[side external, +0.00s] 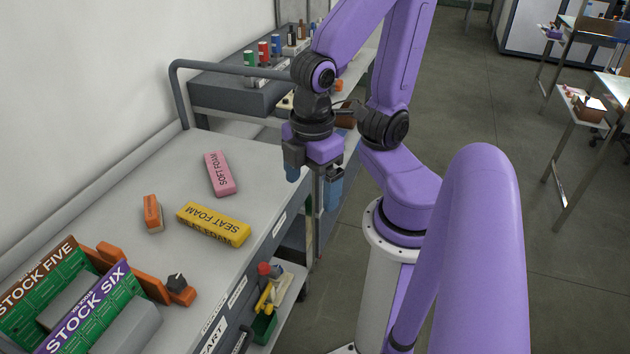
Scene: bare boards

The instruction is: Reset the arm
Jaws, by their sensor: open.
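My purple arm reaches over the right edge of the grey cart top (110,205). My gripper (313,178) points down with its two fingers apart and nothing visible between them. It hangs by the cart's edge, to the right of a pink block marked SOFT FOAM (219,174). A yellow block marked SEAT FOAM (213,225) and a small orange block (153,213) lie on the cart top, apart from the gripper.
Green STOCK FIVE (40,290) and STOCK SIX (90,313) boxes stand at the lower left. A grey handle rail (230,70) rises at the cart's far end. Behind it a grey bin (235,95) stands near several bottles and cans. Open floor (480,110) lies right.

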